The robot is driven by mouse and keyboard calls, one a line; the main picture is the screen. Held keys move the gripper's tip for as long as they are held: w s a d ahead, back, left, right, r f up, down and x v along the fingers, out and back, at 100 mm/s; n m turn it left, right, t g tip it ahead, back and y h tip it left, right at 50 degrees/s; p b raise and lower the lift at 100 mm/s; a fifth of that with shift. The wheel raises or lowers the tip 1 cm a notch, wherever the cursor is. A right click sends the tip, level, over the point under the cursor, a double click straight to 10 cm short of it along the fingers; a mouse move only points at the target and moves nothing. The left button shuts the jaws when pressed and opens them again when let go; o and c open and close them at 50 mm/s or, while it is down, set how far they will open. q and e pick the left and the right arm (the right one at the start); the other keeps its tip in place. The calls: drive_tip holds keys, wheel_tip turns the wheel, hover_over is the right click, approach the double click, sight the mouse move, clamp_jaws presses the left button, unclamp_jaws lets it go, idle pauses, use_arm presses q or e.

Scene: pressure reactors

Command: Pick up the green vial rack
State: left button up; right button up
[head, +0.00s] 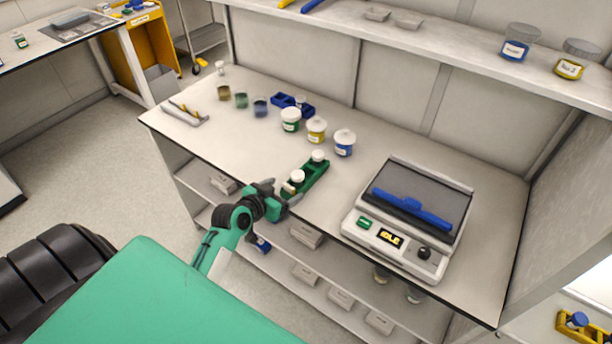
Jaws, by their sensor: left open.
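The green vial rack (316,174) stands near the front edge of the bench, left of the scale-like device. It holds white-capped vials (297,176). My left gripper (291,194) is open at the near left end of the rack, close to it. Whether the fingers touch the rack or sit around its end cannot be told from this view. My right gripper is not in view.
A device with a blue item on top and an IDLE display (390,238) stands to the right. Behind the rack are white-lidded jars (316,130), a blue rack (293,104) and small coloured cups (241,100). A tool tray (186,115) lies at left. Bench space left of the rack is clear.

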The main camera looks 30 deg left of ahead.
sight(294, 184)
use_arm(q)
drive_tip(key=shift+x, duration=1.05)
drive_tip(key=p+x, duration=0.2)
drive_tip(key=x, duration=0.2)
drive_tip(key=shift+w, duration=0.2)
drive_tip(key=shift+w+d+f, duration=0.1)
drive_tip(key=shift+w+f, duration=0.05)
drive_tip(key=shift+w, duration=0.2)
drive_tip(key=c, duration=0.9)
drive_tip(key=shift+c, duration=1.2)
